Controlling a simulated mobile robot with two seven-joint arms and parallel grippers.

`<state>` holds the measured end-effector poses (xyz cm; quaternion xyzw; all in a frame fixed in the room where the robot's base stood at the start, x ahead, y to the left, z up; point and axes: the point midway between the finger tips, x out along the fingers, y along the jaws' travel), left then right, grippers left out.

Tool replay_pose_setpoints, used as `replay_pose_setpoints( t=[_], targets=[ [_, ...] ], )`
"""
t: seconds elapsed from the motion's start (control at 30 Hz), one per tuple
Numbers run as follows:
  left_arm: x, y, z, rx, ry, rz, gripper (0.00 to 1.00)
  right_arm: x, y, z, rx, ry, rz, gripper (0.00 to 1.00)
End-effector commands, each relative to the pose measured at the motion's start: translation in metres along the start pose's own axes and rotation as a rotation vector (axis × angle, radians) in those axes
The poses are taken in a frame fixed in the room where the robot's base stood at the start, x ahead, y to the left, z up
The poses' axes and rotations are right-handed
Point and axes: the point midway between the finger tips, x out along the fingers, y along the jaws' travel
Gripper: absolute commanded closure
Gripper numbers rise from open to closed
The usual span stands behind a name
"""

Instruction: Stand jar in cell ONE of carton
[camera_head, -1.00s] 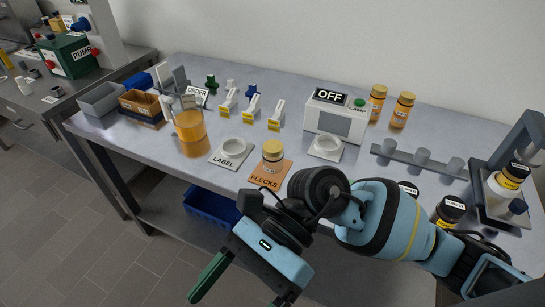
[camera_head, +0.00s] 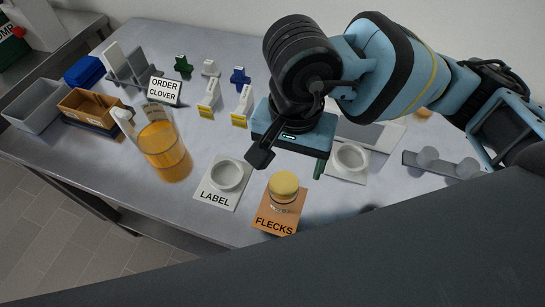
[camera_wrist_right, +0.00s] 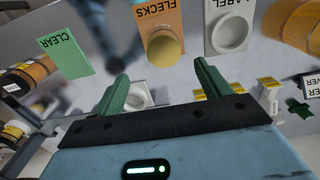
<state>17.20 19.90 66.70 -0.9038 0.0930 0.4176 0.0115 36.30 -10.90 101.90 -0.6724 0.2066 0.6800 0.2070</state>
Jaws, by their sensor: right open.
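A clear jar with a gold lid (camera_head: 284,188) stands upright on the orange FLECKS card (camera_head: 275,222). The jar's lid also shows in the right wrist view (camera_wrist_right: 166,46), beyond the fingertips and not between them. The brown carton (camera_head: 85,98) sits at the left of the bench; I cannot read any cell marks on it. My right gripper (camera_head: 290,164) is open and empty, above the bench just behind the jar. Its two green fingers (camera_wrist_right: 163,84) are spread in the right wrist view. My left gripper is not in view.
An amber pitcher (camera_head: 165,155) and the LABEL card with a white ring (camera_head: 228,175) stand left of the jar. A grey bin (camera_head: 38,104), blue box (camera_head: 84,71) and ORDER CLOVER sign (camera_head: 164,91) are farther left. A green CLEAR card (camera_wrist_right: 66,52) shows in the wrist view.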

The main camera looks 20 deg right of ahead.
Motion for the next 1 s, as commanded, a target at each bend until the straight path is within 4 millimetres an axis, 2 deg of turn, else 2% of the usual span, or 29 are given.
replay_pose_setpoints(
  t=[0.27,0.4,0.57,0.77,1.0],
  targets=[
    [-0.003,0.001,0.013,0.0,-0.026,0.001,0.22,0.0,0.001,-0.001,-0.001,0.006,0.002,0.24],
    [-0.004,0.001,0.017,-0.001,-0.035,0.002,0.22,0.008,0.001,-0.001,0.0,0.004,0.004,0.24],
    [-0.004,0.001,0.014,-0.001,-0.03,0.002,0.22,0.024,0.0,-0.001,0.001,0.004,0.003,0.24],
    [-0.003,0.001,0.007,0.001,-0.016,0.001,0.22,0.029,0.0,0.0,0.0,0.004,0.003,0.24],
    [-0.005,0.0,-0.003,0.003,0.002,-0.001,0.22,0.06,-0.005,0.004,0.0,0.003,0.003,0.24]
  ],
)
